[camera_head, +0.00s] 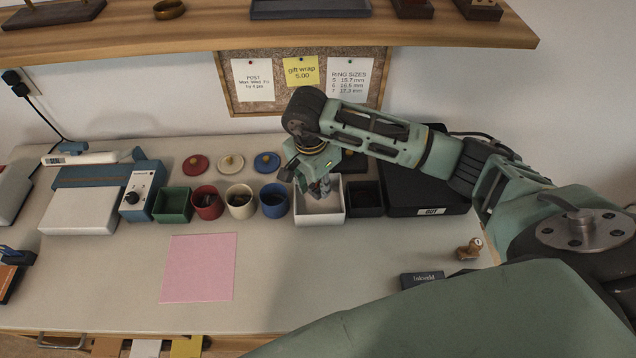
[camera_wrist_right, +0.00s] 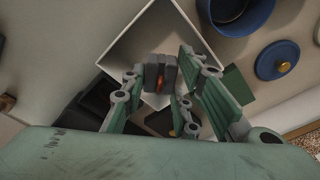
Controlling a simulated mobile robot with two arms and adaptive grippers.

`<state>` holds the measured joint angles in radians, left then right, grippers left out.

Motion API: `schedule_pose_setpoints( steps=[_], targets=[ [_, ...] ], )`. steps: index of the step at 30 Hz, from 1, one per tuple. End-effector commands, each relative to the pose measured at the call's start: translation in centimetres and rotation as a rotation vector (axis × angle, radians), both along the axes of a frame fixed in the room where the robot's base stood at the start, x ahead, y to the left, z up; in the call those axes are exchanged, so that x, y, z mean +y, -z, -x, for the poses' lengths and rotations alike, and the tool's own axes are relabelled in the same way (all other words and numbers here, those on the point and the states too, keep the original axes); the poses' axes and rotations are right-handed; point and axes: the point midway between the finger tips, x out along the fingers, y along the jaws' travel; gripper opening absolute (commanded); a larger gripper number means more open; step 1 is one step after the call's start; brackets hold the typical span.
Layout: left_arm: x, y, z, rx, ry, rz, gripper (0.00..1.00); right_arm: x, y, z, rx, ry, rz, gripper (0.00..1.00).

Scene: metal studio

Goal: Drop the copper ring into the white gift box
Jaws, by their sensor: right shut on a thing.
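The white gift box (camera_head: 320,219) is an open square box on the bench, between the blue pot and a small black box. My right gripper (camera_head: 319,188) reaches down over its opening in the head view. In the right wrist view the gripper (camera_wrist_right: 161,75) is over the white box (camera_wrist_right: 133,42), its fingertips shut. A small copper-orange bit, which looks like the copper ring (camera_wrist_right: 163,97), shows at the fingertips and is mostly hidden by them. The ring cannot be made out in the head view. My left gripper is not in view.
Green, red, cream and blue pots (camera_head: 273,203) stand left of the box, with round lids (camera_head: 231,163) behind. A black tray marked OUT (camera_head: 430,200) is on the right. A pink sheet (camera_head: 199,267) lies in front. A wooden shelf (camera_head: 300,32) overhangs the back.

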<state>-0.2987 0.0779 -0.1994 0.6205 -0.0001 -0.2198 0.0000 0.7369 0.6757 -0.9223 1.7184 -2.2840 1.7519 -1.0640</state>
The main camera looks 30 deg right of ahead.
Motion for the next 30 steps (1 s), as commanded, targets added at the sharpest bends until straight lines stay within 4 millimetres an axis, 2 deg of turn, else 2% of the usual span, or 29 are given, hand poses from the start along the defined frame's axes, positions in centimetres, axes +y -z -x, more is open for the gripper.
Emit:
schedule_pose_setpoints(
  steps=[5,6,13,23,26,30],
  targets=[
    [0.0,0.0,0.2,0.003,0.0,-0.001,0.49,0.0,0.0,0.0,0.0,0.0,0.0,0.11],
    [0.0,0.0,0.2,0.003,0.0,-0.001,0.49,0.0,0.0,0.0,0.0,0.0,0.0,0.29],
    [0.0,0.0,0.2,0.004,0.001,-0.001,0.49,0.0,0.0,0.0,0.0,0.0,0.0,0.49],
    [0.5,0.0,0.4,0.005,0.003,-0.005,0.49,0.0,-0.2,0.0,0.0,0.0,0.0,0.49],
    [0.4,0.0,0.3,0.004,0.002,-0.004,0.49,0.1,-1.1,-0.1,-0.002,0.0,0.0,0.49],
    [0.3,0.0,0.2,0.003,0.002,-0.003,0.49,0.3,-3.7,-0.1,-0.007,-0.001,0.001,0.49]
  ],
)
